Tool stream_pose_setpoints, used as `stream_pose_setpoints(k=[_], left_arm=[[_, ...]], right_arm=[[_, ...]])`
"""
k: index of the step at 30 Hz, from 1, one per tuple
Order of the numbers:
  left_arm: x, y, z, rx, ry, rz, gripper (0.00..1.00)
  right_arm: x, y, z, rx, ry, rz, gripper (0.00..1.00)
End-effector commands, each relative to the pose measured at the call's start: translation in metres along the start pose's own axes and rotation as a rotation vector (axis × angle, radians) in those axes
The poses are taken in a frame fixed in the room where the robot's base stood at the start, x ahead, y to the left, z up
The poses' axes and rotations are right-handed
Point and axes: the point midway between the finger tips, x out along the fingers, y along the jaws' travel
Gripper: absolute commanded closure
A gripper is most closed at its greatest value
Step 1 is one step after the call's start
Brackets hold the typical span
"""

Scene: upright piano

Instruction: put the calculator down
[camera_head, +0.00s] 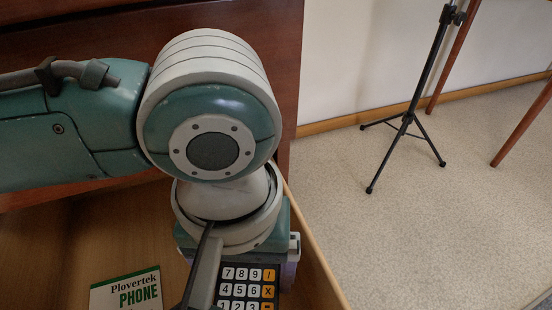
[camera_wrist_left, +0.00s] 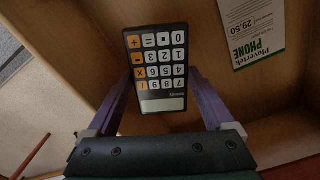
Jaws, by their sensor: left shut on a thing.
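The calculator (camera_wrist_left: 157,68) is dark with white and orange keys. In the left wrist view it sits between the two purple fingers of my left gripper (camera_wrist_left: 160,76), which are shut on its sides. In the head view the calculator's keypad (camera_head: 248,287) shows at the bottom edge, below my left wrist, which hides part of it. It is over the inside of a wooden drawer-like box (camera_wrist_left: 270,90); the gap to the box's floor cannot be told. My right gripper is not in view.
A white and green "Plovertek PHONE" card (camera_head: 126,289) lies in the box, left of the calculator; it also shows in the left wrist view (camera_wrist_left: 251,30). The box's right wall (camera_head: 318,270) is close beside my gripper. A black tripod stand (camera_head: 407,120) stands on the open floor.

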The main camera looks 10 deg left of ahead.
Motion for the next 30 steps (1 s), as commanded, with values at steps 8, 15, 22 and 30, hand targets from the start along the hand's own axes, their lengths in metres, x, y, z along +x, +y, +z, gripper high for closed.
stream_pose_setpoints(k=[8,15,22,30], left_arm=[[0.041,0.001,0.0,0.0,0.001,0.001,0.73],[0.075,0.0,0.0,0.001,0.0,0.0,0.73],[0.081,0.001,0.0,0.001,0.001,0.002,0.73],[0.084,0.001,0.0,0.0,0.0,0.001,0.09]], right_arm=[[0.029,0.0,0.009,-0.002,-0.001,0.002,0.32],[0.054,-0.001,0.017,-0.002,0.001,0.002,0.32],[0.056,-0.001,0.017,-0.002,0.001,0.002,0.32],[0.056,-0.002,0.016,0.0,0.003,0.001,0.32]])
